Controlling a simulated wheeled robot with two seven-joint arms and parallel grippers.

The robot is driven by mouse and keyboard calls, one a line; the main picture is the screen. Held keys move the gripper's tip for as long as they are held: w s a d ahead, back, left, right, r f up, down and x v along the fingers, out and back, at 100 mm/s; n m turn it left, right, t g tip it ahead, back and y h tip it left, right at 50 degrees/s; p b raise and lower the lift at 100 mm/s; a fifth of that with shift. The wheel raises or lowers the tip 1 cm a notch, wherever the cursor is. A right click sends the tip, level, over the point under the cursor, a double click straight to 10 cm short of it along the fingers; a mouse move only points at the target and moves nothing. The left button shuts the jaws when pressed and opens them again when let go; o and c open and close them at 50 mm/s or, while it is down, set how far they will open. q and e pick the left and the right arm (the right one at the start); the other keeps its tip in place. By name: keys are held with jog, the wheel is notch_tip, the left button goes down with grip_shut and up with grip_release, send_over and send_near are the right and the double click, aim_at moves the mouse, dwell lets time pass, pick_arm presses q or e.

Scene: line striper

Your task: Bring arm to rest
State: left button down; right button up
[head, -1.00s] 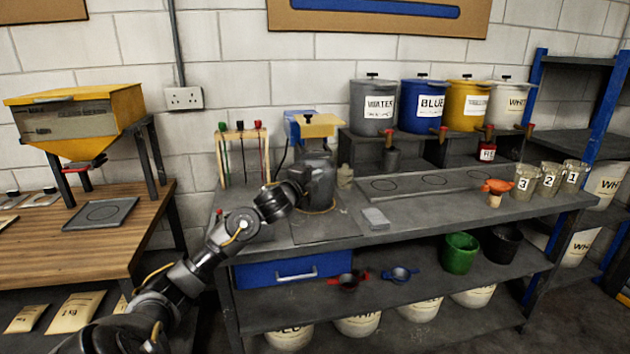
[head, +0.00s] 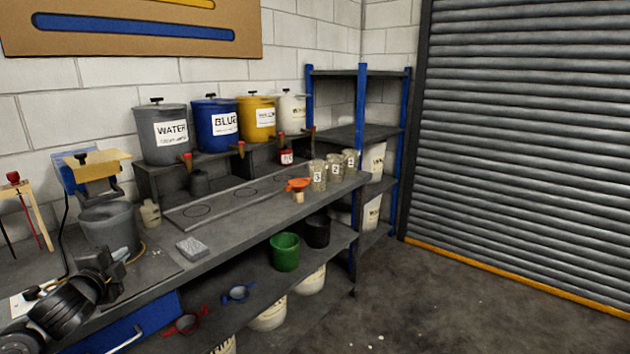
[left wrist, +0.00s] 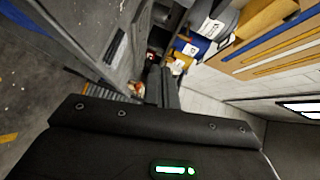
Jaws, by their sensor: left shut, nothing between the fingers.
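My left arm enters the head view at the lower left. Its gripper (head: 118,262) is in front of the grey mixing bucket (head: 108,222), over the near left part of the workbench (head: 215,240). In the left wrist view the fingers (left wrist: 161,88) are together with nothing between them. In the head view I cannot tell whether the gripper touches the bucket. My right gripper is in neither view.
Water (head: 163,133), blue (head: 214,121) and yellow (head: 256,118) containers stand on a raised shelf. A grey block (head: 191,248), an orange funnel (head: 298,185) and numbered cups (head: 318,175) are on the bench. Open floor (head: 450,300) lies to the right, before a roller shutter (head: 520,140).

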pick_arm(q)
jog(key=s+d+f+n+g, duration=0.2)
jog(key=s+d+f, duration=0.2)
jog(key=f, duration=0.3)
jog(key=s+d+f+n+g+h, duration=0.1)
jog(key=s+d+f+n+g, duration=0.1)
jog(key=s+d+f, duration=0.45)
jog(key=s+d+f+n+g, duration=0.2)
jog(key=s+f, duration=0.1)
jog(key=f, duration=0.6)
jog(key=s+d+f+n+g+h, duration=0.1)
jog(key=s+d+f+n+g, duration=0.2)
jog(key=s, duration=0.5)
jog(key=s+d+f+n+g+h, duration=0.1)
jog(key=s+d+f, duration=0.2)
jog(key=s+d, duration=0.4)
jog(key=s+d+f+n+g+h, duration=0.1)
jog(key=s+d+f+n+g, duration=0.15)
jog(key=s, duration=0.55)
notch_tip(320, 180, down, 26)
jog(key=g, duration=0.1)
jog(key=s+a+f, duration=0.2)
jog(key=s+f, duration=0.6)
jog(key=s+a+f+g, duration=0.1)
jog(key=s+f, duration=0.7)
jog(key=s, duration=0.1)
jog(key=shift+s+a+m+y, duration=0.15)
jog(key=shift+a+m+y, duration=0.2)
jog(key=shift+m, duration=0.1)
